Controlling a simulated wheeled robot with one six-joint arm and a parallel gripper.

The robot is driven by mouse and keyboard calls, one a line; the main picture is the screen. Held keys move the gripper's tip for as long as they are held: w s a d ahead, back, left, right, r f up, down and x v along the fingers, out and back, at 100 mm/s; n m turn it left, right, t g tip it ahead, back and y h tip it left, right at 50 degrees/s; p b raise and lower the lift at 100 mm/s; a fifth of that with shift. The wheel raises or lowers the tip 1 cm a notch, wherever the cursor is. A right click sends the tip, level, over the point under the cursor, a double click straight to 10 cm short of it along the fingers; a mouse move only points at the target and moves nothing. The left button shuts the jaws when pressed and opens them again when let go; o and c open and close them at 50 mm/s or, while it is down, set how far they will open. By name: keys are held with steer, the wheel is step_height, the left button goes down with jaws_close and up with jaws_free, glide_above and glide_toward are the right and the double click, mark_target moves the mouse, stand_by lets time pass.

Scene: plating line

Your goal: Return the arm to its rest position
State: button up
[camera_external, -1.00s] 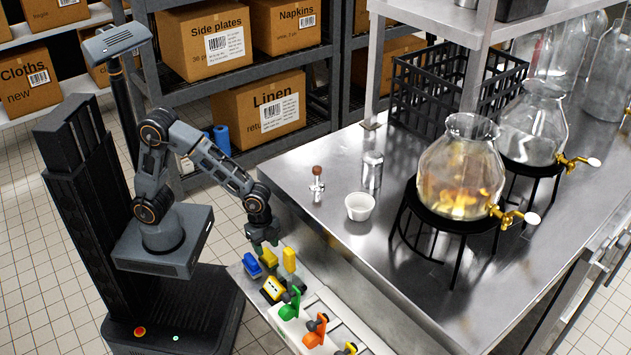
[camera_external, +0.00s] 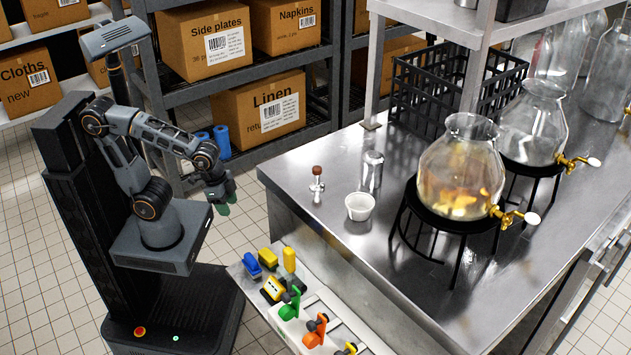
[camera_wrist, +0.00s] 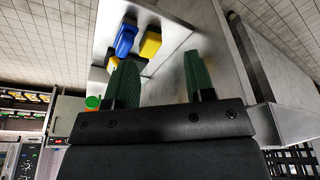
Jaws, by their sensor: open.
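My arm (camera_external: 145,140) is folded back over its base, with the elbow raised. My gripper (camera_external: 222,196) hangs in the air left of the steel counter, pointing down, above the floor and clear of the small side shelf. In the wrist view, the two green fingers of my gripper (camera_wrist: 158,82) stand well apart with nothing between them.
The side shelf (camera_external: 240,272) carries a blue item (camera_external: 253,269), yellow items (camera_external: 289,260) and green (camera_external: 291,303) and orange (camera_external: 316,330) tools. The steel counter (camera_external: 300,165) holds a white cup (camera_external: 359,207) and glass dispensers (camera_external: 460,170). Boxed shelving stands behind.

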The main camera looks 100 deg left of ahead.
steer(key=shift+s+a+n, duration=0.2)
steer(key=shift+s+n, duration=0.4)
steer(key=shift+s, duration=0.2)
